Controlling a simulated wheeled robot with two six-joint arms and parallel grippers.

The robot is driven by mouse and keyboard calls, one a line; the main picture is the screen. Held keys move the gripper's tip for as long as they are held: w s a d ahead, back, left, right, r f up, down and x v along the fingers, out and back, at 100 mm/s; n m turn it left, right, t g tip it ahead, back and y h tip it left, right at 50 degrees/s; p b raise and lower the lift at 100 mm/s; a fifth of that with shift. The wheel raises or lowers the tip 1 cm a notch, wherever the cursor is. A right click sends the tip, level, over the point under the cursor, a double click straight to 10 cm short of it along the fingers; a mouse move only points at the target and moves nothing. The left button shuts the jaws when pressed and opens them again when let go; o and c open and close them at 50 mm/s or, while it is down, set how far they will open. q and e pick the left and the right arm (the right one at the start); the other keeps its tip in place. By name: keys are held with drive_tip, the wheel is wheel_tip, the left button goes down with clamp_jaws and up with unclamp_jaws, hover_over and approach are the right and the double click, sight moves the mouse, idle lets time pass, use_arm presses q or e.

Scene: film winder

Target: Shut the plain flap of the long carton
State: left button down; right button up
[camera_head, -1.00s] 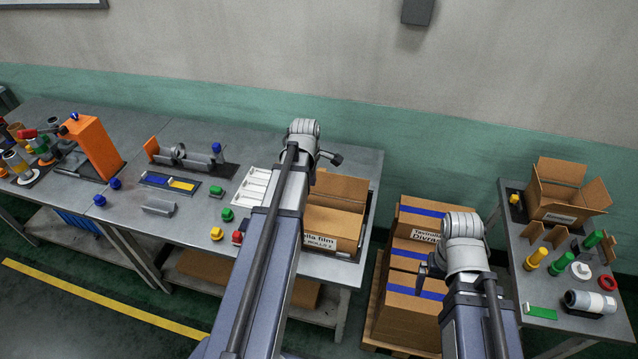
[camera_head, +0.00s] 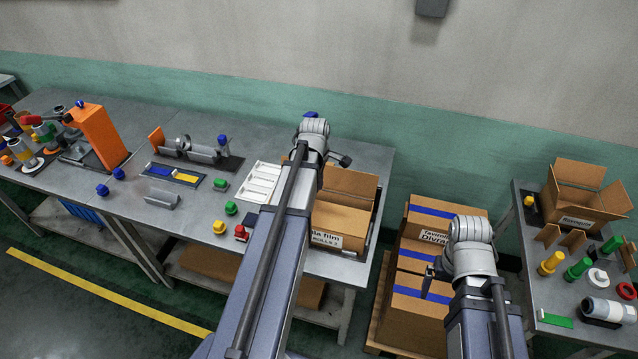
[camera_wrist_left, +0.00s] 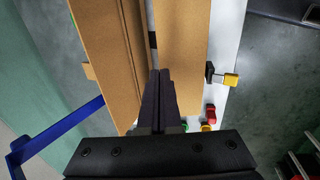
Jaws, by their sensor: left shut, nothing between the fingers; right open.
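The long carton (camera_head: 360,232), brown with a printed label on its front, stands at the right end of the long bench. Its front top flap (camera_head: 340,216) lies about flat and its back flap (camera_head: 352,182) stands up. In the left wrist view the back flap (camera_wrist_left: 112,60) is left and the front flap (camera_wrist_left: 184,55) right, with a dark gap between. My left gripper (camera_wrist_left: 160,76) is shut and empty over that gap; I cannot tell if it touches. In the head view its wrist hides the carton's left part. My right gripper (camera_head: 428,282) is open and empty beside the stacked cartons.
Blue-taped cartons (camera_head: 415,300) are stacked on a pallet right of the bench. An open carton (camera_head: 585,197) stands on the right table. A white tray (camera_head: 259,182) and a yellow knob (camera_head: 219,227) are left of the long carton. A blue bar (camera_wrist_left: 60,125) lies near its back.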

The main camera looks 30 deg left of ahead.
sight(322, 202)
use_arm(q)
drive_tip(key=f+b, duration=0.2)
drive_tip(key=w+f+b, duration=0.1)
drive_tip(key=f+b, duration=0.4)
drive_tip(key=f, duration=0.1)
drive_tip(key=shift+w+a+f, duration=0.15)
drive_tip(key=shift+w+f, duration=0.1)
drive_tip(key=shift+f+b, duration=0.1)
drive_tip(key=shift+b, duration=0.2)
drive_tip(key=shift+w+a+f+b, duration=0.1)
drive_tip(key=shift+w+f+b, duration=0.1)
drive_tip(key=shift+f+b, duration=0.25)
drive_tip(key=shift+w+f+b, duration=0.2)
drive_tip(key=shift+f+b, duration=0.25)
drive_tip(key=shift+r, duration=0.15)
drive_tip(key=shift+r+p, duration=0.15)
drive_tip(key=shift+p, duration=0.15)
drive_tip(key=shift+r+p, duration=0.65)
drive_tip(key=shift+r, duration=0.1)
